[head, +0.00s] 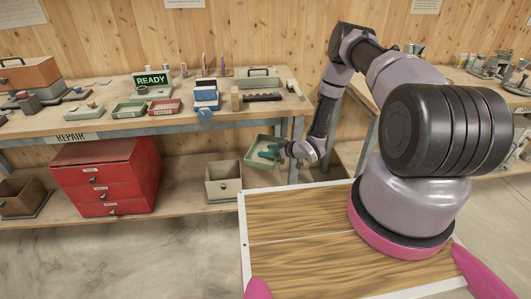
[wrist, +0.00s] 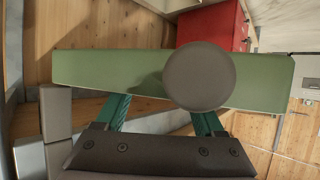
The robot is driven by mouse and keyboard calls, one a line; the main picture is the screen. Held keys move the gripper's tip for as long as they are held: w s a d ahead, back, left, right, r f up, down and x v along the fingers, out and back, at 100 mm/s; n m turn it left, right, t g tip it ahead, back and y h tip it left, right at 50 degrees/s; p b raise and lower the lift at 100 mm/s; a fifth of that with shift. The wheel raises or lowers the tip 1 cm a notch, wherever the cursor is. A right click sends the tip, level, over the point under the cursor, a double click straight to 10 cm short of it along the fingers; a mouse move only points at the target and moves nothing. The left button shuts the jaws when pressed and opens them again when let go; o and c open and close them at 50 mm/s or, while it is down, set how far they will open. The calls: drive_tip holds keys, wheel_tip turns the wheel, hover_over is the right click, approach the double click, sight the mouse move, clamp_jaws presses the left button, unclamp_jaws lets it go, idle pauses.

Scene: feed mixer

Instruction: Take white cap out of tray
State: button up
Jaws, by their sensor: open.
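A green tray (head: 254,159) is below the bench top, right of the cream bin, in the head view. In the wrist view the tray (wrist: 85,70) spans the middle as a long green band. A round, shaded grey disc (wrist: 200,76) lies in front of this band and casts a shadow on it. It may be the white cap, but its colour does not read as white. My gripper (head: 268,152) is at the tray, its teal fingers apart. In the wrist view my gripper (wrist: 163,104) has the disc beyond its right finger, partly covering that fingertip. Contact cannot be told.
Another green tray (head: 120,111) and a red tray (head: 165,110) stand on the bench above. A red drawer cabinet (head: 105,180) and a cream bin (head: 223,183) sit on the lower shelf. A bench leg (head: 296,135) stands close beside my gripper.

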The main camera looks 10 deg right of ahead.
clamp_jaws()
drive_tip(key=shift+r, duration=0.1)
